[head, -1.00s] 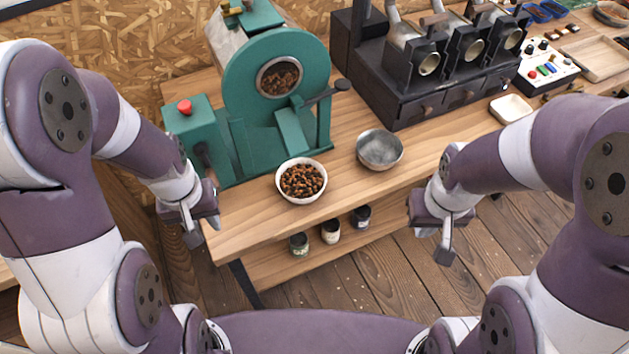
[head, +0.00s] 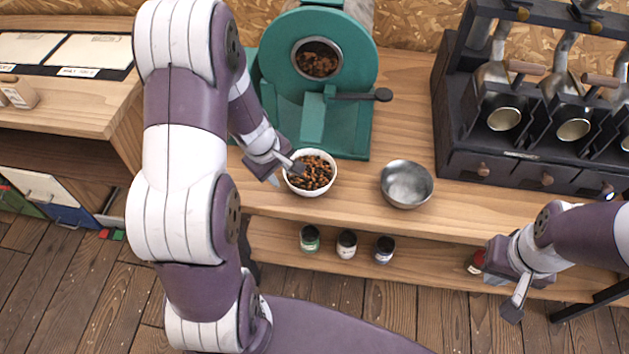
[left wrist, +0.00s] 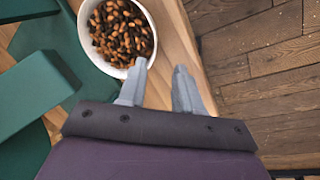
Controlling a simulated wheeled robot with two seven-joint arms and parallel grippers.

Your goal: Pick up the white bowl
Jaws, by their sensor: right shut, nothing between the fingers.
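The white bowl (head: 320,194), filled with brown beans, stands upright on the wooden bench in front of the teal roaster. It also shows at the top of the left wrist view (left wrist: 151,32). My left gripper (head: 286,174) is open at the left side of the bowl. One fingertip overlaps the bowl's rim in both views; the other is apart from it, outside the bowl. I cannot tell whether the near finger touches the rim. My right gripper (head: 515,306) is shut and empty, at the lower right, away from the bowl.
A grey metal bowl (head: 406,185) stands to the right of the white one. The teal roaster (head: 318,100) is close behind, with its handle reaching right. A black machine with drawers (head: 520,170) is at the right. Small jars (head: 346,244) stand on the lower shelf.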

